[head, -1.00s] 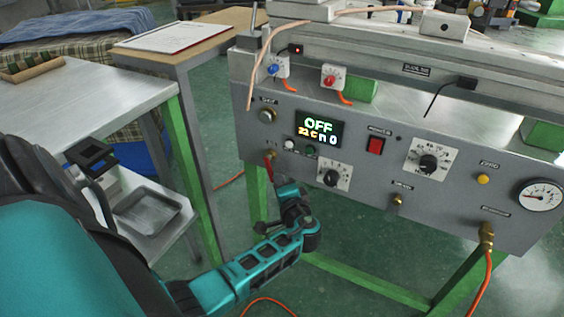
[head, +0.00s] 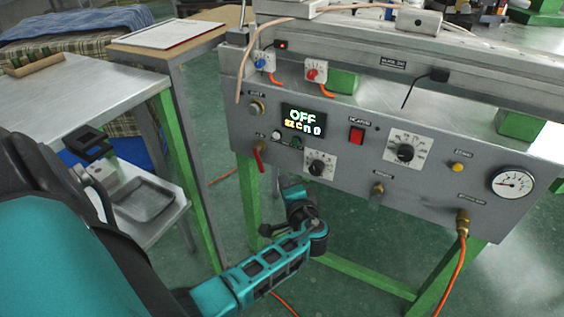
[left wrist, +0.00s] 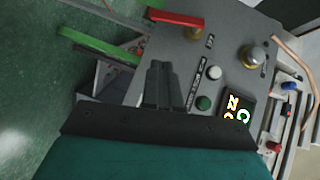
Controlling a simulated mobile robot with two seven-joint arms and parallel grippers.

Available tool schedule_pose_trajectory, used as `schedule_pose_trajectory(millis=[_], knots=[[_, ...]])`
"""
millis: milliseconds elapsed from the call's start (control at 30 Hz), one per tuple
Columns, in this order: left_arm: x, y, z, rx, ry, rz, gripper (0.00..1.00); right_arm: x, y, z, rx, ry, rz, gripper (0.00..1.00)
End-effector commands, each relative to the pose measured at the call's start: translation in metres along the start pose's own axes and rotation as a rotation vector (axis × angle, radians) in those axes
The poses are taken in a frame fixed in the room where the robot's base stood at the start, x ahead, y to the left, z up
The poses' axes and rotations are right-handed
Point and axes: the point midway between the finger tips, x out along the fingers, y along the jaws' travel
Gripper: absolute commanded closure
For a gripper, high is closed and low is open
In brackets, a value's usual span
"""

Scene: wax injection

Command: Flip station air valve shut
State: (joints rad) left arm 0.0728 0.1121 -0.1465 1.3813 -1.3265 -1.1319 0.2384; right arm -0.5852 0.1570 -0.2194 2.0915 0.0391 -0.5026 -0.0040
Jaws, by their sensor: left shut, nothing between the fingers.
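The station air valve is a red lever (head: 258,159) on a brass fitting at the left end of the grey control panel (head: 340,165). The lever hangs down along the panel face. In the left wrist view the red lever (left wrist: 174,18) and its brass body show at the top, pointing left. My left gripper (head: 292,190) is below and to the right of the lever, apart from it. Its two dark fingers (left wrist: 161,82) are together and empty in the left wrist view, beside the panel's lower edge. In the head view its own wrist hides the fingertips. My right gripper is out of view.
Near the lever are a white button, a green button (left wrist: 204,103) and a dial (head: 317,167). An orange hose (head: 455,270) hangs at the right. A metal table (head: 85,95) stands left. Green legs support the panel.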

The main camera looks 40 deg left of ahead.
Motion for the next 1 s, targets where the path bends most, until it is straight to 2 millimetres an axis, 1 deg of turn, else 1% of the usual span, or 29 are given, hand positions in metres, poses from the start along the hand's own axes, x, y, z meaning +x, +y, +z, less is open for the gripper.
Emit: schedule_pose_trajectory(millis=[33,100,200,333,500,1000], knots=[[-0.013,-0.002,0.000,-0.001,0.000,0.004,1.00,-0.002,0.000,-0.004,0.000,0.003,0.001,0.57],[-0.026,-0.002,0.000,-0.001,0.000,0.002,1.00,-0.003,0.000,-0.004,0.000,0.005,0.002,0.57],[-0.042,-0.002,0.000,0.000,0.000,0.001,1.00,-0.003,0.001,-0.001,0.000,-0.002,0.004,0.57],[-0.054,-0.002,0.000,-0.001,0.000,0.001,1.00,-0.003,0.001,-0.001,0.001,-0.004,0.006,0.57],[-0.058,-0.002,0.000,0.000,0.000,-0.001,1.00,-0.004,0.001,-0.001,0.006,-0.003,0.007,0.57],[-0.058,-0.001,0.000,-0.001,0.000,0.001,1.00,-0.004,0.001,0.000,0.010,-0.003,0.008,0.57]])
